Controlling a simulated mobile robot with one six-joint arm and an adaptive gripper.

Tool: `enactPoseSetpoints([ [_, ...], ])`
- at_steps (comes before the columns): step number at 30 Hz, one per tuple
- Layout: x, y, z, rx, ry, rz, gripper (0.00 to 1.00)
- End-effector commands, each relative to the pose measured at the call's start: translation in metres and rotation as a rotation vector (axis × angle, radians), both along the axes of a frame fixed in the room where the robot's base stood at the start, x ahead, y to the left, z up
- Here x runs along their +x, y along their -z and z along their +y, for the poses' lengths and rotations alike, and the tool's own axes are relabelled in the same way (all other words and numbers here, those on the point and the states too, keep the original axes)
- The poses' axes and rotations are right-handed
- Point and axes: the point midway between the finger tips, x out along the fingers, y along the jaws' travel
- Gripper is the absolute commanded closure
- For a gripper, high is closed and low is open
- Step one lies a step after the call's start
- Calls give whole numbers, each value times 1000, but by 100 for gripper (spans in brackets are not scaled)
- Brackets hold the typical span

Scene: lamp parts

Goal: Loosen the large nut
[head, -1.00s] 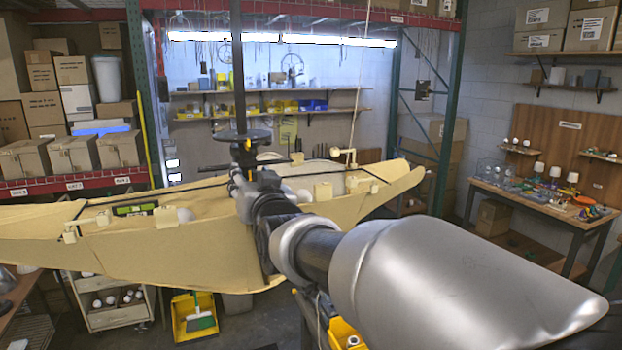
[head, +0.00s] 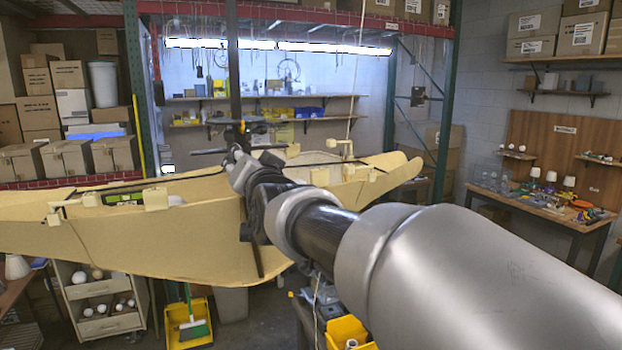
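A dark vertical rod (head: 232,60) stands above the middle of a large pale-yellow boat-shaped lamp body (head: 150,245). My arm reaches from the lower right to the middle of this body. My gripper (head: 236,140) is at its far end, close to the foot of the rod and a thin dark crossbar (head: 205,151). The gripper's fingers are small and mixed with dark parts, so I cannot tell whether they are open, or whether they touch anything. I cannot make out the large nut clearly; the area around the rod's foot is crowded and partly hidden by my gripper.
A thin cord (head: 356,70) hangs right of the rod. A wooden workbench (head: 530,205) with small parts stands at right. Below the lamp body are a small drawer cabinet (head: 103,325) and yellow bins (head: 347,331). Boxes fill the left shelves. Some floor is free below.

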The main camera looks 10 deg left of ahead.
Motion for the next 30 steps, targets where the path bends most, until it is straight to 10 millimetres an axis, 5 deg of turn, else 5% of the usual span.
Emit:
enactPoseSetpoints([
  [11,0,0,0,21,0,15,86],
  [12,0,0,0,20,0,15,60],
  [21,0,0,0,19,0,14,41],
  [30,0,0,0,17,0,13,41],
])
